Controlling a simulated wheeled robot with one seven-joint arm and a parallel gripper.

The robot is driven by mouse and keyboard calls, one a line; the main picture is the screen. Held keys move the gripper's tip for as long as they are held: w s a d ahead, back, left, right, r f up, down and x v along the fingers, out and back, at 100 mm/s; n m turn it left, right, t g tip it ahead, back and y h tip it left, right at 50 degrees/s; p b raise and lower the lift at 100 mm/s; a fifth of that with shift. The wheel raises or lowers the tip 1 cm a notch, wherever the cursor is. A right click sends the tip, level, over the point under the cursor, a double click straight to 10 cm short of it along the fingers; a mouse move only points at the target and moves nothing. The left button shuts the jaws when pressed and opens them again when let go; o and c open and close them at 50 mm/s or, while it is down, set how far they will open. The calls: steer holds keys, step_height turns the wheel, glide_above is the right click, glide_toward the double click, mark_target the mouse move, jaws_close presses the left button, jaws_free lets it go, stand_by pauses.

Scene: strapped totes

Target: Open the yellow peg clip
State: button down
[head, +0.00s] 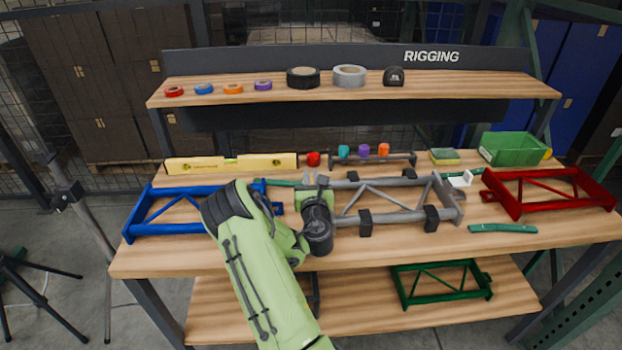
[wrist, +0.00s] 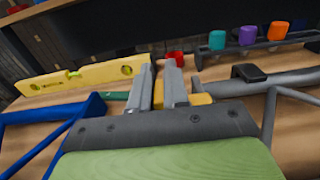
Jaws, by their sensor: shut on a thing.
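My gripper (wrist: 160,84) reaches over the bench between the blue frame and the grey frame. Its two grey fingers are close together. A yellow piece (wrist: 201,99), which looks like the yellow peg clip, shows between the fingers and out past the right finger. The gripper is shut on it. Most of the clip is hidden by the fingers, and I cannot tell whether it is open. In the head view my gripper (head: 316,181) shows at the left end of the grey frame, and my arm hides the clip there.
The blue frame (head: 150,229) lies left, the grey frame (head: 395,216) right, and the red frame (head: 550,206) far right. Behind are a yellow level (head: 210,164), a red peg piece (head: 313,159) and a rail (head: 400,160) with teal, purple and orange pieces. A raised shelf (head: 440,88) stands behind.

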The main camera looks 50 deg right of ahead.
steer(key=shift+r, duration=0.1)
steer(key=shift+s+d+r+m+p, duration=0.15)
steer(key=shift+r+m+p, duration=0.1)
steer(key=shift+m, duration=0.4)
steer(key=shift+s+d+r+m+p, duration=0.1)
steer(key=shift+r+m+p, duration=0.15)
steer(key=shift+m, duration=0.4)
steer(key=m, duration=0.1)
steer(key=r+m+p, duration=0.1)
steer(key=shift+s+d+m, duration=0.3)
steer(key=shift+s+d, duration=0.05)
steer(key=shift+s, duration=0.05)
steer(key=m, duration=0.1)
steer(key=s+d+m+p, duration=0.1)
steer(key=m, duration=0.1)
steer(key=s+r+m+p, duration=0.1)
steer(key=m, duration=0.1)
steer(key=shift+d, duration=0.3)
steer(key=shift+s+d+f+m+p, duration=0.3)
steer(key=shift+s+d+m+p, duration=0.35)
steer(key=shift+m, duration=1.2)
steer(key=shift+s+d+f+m+p, duration=0.4)
steer(key=shift+m+p, duration=0.35)
steer(key=shift+m, duration=1.05)
steer(key=shift+s+d+f+m+p, duration=0.25)
steer(key=shift+s+d+m+p, duration=0.35)
steer(key=shift+m, duration=1.25)
steer(key=shift+a, duration=0.1)
